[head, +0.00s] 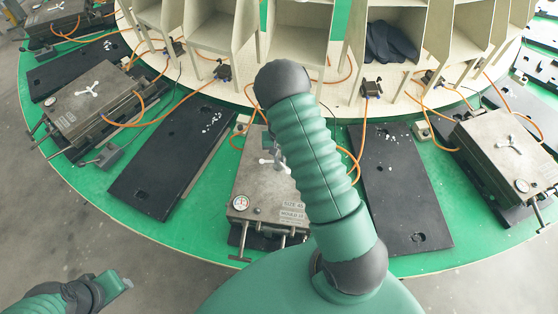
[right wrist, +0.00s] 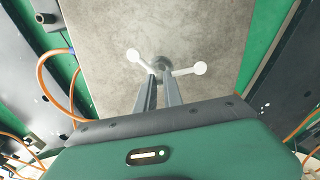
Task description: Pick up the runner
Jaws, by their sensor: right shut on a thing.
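The runner is a small white three-armed piece with round ends, seen in the right wrist view (right wrist: 199,68) and in the head view (head: 266,161). It is at the top of the middle grey metal mould (head: 245,185). My right gripper (right wrist: 159,76) is shut on the runner near its hub, and its fingers hide the near arm. I cannot tell whether the runner still touches the mould. In the head view my right arm hides most of that gripper. My left gripper (head: 120,284) is at the lower left, away from the moulds; its jaws are not clear.
Similar moulds with white three-armed pieces stand at the left (head: 88,105) and right (head: 505,150). Black plates (head: 172,160) (head: 400,190) flank the middle mould on the green carousel (head: 200,240). Orange hoses (head: 352,165) and beige bins (head: 295,35) lie behind.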

